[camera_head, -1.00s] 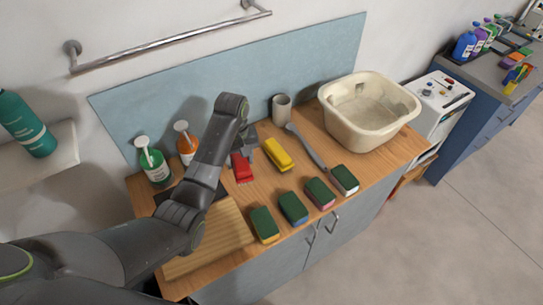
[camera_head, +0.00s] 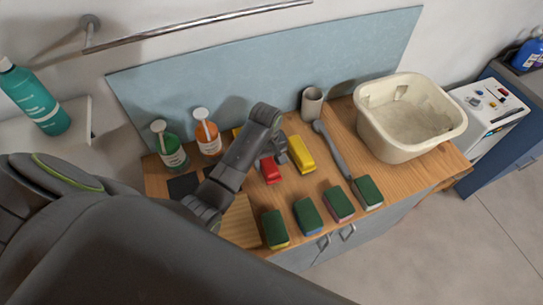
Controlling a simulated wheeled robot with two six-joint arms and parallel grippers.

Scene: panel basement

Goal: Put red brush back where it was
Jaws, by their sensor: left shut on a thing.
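The red brush (camera_head: 271,170) is at the middle of the wooden counter, just left of the yellow brush (camera_head: 301,155). My left gripper (camera_head: 277,157) reaches down from above and is shut on the red brush. The gripper and wrist hide part of the brush. I cannot tell whether the brush touches the counter. My right gripper is not in view.
Several green-topped sponges (camera_head: 307,216) line the counter's front edge. A grey long-handled brush (camera_head: 332,148), a cup (camera_head: 312,103) and a cream basin (camera_head: 410,117) stand right. Green (camera_head: 169,150) and orange (camera_head: 208,137) bottles stand back left.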

